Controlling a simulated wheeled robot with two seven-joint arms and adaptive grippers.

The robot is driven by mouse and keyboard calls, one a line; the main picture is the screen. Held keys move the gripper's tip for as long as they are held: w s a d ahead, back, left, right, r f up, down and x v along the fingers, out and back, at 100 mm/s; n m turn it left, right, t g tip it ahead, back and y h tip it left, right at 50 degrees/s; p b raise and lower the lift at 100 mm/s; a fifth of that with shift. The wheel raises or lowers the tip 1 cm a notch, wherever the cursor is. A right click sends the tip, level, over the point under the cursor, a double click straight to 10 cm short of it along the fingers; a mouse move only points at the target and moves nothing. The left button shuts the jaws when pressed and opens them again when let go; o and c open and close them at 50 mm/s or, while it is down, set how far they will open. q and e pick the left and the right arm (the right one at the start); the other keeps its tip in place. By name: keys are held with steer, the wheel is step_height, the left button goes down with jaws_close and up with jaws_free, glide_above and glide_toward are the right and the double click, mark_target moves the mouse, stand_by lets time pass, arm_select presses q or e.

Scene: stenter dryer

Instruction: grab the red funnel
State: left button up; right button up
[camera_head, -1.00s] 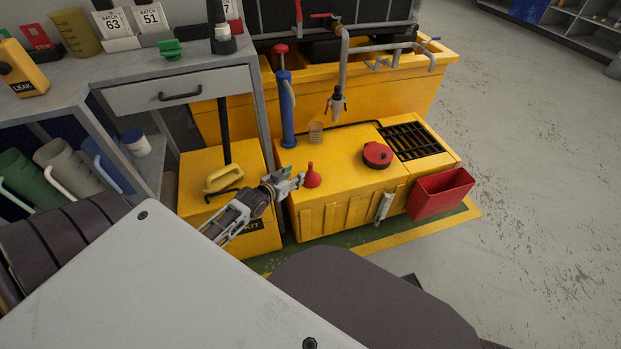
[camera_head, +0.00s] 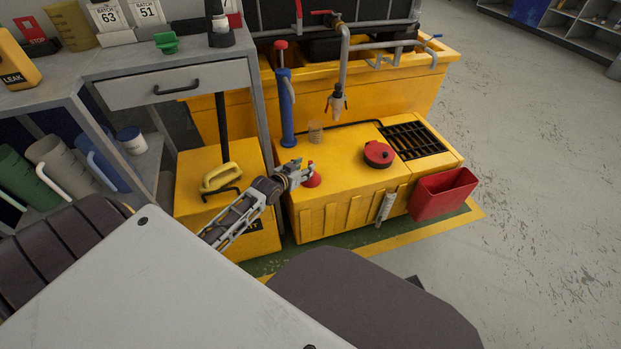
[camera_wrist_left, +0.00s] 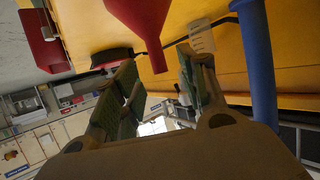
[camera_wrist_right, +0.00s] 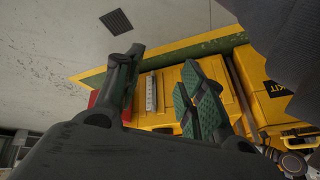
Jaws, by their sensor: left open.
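The red funnel (camera_head: 313,178) stands near the front left corner of the yellow cabinet top (camera_head: 345,160). In the head view my left gripper (camera_head: 302,172) is right at the funnel and covers part of it. In the left wrist view the funnel (camera_wrist_left: 142,22) shows large at the top, its narrow end pointing down between the two spread fingers. The left fingers are open; I see no clear contact with the funnel. My right gripper shows in the right wrist view (camera_wrist_right: 155,95), open and with nothing between its fingers, in front of the cabinet's front side.
A blue hand pump (camera_head: 287,108) and a clear cup (camera_head: 315,133) stand behind the funnel. A red round cap (camera_head: 378,154) and a black grate (camera_head: 412,140) lie to the right. A red bin (camera_head: 443,193) hangs at the cabinet's right front. A yellow handled box (camera_head: 221,178) stands left.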

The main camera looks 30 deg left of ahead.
steer(key=shift+r, duration=0.1)
stand_by(0.3)
arm_select(q)
steer(key=shift+w+f, duration=0.1)
steer(key=shift+w, duration=0.05)
arm_select(e)
steer(key=shift+w, duration=0.1)
arm_select(q)
steer(key=shift+w+f+b, duration=0.15)
steer(key=shift+w+b, duration=0.2)
steer(key=shift+b, duration=0.05)
steer(key=shift+w+f, duration=0.15)
steer(key=shift+w, duration=0.1)
steer(key=shift+b+x, duration=0.75)
steer(key=shift+x, duration=0.05)
steer(key=shift+b+x, duration=0.45)
steer(key=shift+x, duration=0.5)
arm_select(e)
step_height(320, 180, down, 6)
steer(key=a+t, duration=0.1)
steer(key=shift+a+m+y, duration=0.15)
steer(key=shift+m+y, duration=0.15)
steer(key=shift+y, duration=0.1)
arm_select(q)
steer(key=shift+d, duration=0.1)
jaws_close()
arm_select(e)
steer(key=shift+w, duration=0.1)
